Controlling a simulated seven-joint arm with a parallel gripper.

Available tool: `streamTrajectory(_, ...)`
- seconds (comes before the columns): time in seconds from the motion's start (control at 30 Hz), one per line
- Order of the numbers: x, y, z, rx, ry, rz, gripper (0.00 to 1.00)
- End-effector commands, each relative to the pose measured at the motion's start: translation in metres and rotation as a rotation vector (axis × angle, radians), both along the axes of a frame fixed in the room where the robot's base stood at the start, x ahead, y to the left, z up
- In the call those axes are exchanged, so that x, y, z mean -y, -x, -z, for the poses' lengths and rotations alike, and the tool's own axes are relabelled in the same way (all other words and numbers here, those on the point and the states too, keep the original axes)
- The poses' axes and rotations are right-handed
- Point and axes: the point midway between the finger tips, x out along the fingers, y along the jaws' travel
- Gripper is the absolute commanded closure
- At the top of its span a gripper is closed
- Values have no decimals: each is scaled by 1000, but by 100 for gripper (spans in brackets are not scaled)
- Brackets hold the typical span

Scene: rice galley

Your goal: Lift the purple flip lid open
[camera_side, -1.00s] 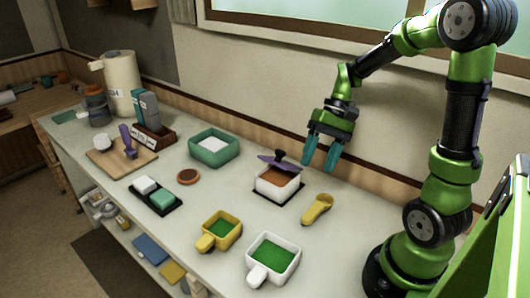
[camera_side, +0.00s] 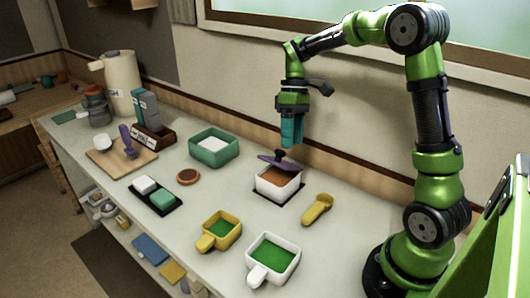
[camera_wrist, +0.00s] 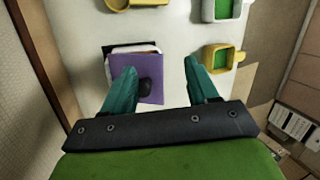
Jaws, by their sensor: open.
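The purple flip lid (camera_side: 280,164) sits tilted on the back part of a white box with brown contents (camera_side: 277,183) in the side view, its front edge raised. A dark knob (camera_side: 281,154) stands on the lid. In the wrist view the purple lid (camera_wrist: 148,78) covers most of the box, and the dark knob (camera_wrist: 144,88) shows near its lower middle. My gripper (camera_side: 292,131) points down above the back of the lid, apart from it. In the wrist view my gripper (camera_wrist: 160,80) has its teal fingers spread, with the left finger overlapping the lid in the picture.
A yellow scoop (camera_side: 317,209) lies right of the box. A green-rimmed bin (camera_side: 214,148) stands to its left. A yellow pan (camera_side: 219,231) and a white pan (camera_side: 273,259) are in front. The wall is close behind my gripper.

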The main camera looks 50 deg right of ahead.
Motion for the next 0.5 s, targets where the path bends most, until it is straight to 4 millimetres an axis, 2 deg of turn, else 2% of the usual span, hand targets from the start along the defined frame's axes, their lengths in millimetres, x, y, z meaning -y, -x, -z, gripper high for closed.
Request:
streamTrajectory(0.03, 3, -21, -6, 38, 10, -160, 41)
streamTrajectory(0.1, 7, -42, -17, 85, 19, -378, 41)
streamTrajectory(0.2, 13, -63, -34, 138, 27, -634, 41)
streamTrajectory(0.37, 22, -72, -56, 185, 26, -885, 41)
streamTrajectory(0.5, 22, -69, -57, 190, -3, -969, 41)
